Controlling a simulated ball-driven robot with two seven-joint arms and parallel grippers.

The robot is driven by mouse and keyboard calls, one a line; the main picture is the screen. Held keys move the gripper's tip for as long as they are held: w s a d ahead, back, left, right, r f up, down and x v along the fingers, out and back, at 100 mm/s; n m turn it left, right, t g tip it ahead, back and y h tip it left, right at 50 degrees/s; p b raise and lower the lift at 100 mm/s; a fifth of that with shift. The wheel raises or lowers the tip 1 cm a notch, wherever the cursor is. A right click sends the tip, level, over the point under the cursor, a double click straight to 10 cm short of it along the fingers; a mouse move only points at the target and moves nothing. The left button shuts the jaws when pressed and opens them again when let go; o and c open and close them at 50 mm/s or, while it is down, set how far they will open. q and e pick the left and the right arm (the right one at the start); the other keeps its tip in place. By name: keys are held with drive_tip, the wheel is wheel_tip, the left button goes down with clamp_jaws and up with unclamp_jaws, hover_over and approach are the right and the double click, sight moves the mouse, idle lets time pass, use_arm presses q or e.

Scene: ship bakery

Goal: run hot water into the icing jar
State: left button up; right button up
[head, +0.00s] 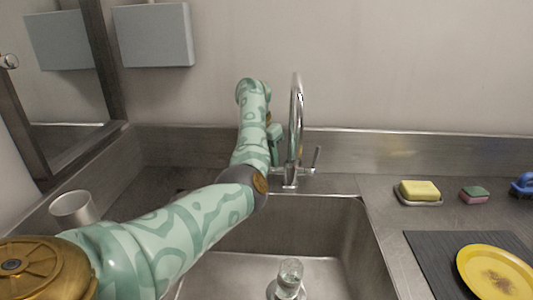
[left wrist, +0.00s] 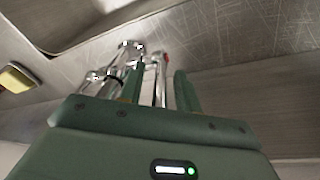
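A small clear glass jar (head: 290,274) stands upright in the sink basin (head: 330,240), in front of the tap; its lower part is cut off by the frame edge. The chrome tap (head: 297,105) rises behind the basin, with one lever (head: 315,160) visible on its right. No water stream shows. My left gripper (head: 276,145) is at the tap's left side, partly hidden by my forearm. In the left wrist view its two green fingers (left wrist: 158,88) are apart, with a chrome lever between them and a red mark (left wrist: 166,57) beyond. My right gripper is not in view.
A metal cup (head: 74,208) stands on the counter at the left. Right of the sink are a yellow sponge (head: 419,190) on a dish, a pink and green sponge (head: 474,195), a blue brush (head: 523,184), and a dirty yellow plate (head: 480,272) on a dark mat (head: 425,255).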

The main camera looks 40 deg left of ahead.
use_arm(q)
drive_tip(key=p+v, duration=0.6)
drive_tip(key=v, duration=1)
drive_tip(key=shift+r, duration=0.2)
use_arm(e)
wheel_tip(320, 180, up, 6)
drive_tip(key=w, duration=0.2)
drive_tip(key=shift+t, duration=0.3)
use_arm(q)
drive_tip(key=shift+o, duration=0.4)
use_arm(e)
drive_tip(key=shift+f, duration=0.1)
